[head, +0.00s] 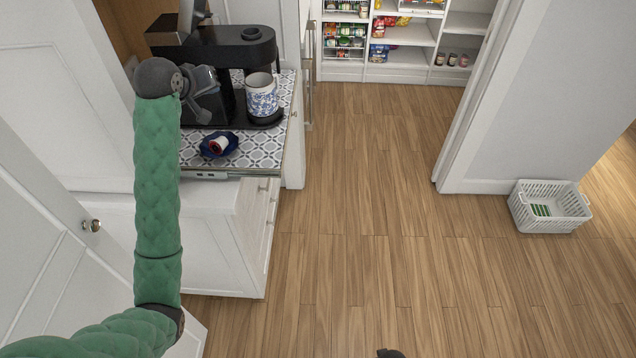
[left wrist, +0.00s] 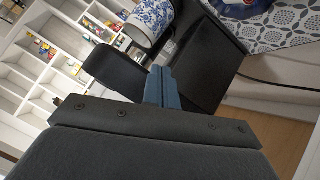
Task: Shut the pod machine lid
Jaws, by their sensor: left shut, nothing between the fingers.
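The black pod machine (head: 232,45) stands on the patterned counter at the left in the head view. A grey flap that looks like its lid (head: 188,16) stands tilted up at the top left of the machine. A blue-and-white mug (head: 262,97) stands under the machine's front and also shows in the left wrist view (left wrist: 149,21). My left gripper (head: 203,112) is at the machine's left side, below the raised flap. In the left wrist view its blue fingers (left wrist: 159,84) are together and empty, in front of the machine's black body (left wrist: 207,62).
A dark blue dish (head: 218,144) with a small red-and-white item in it sits near the counter's front edge (head: 265,150). White cabinets and a door stand at the left. A white basket (head: 548,206) lies on the floor at the right. The middle floor is clear.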

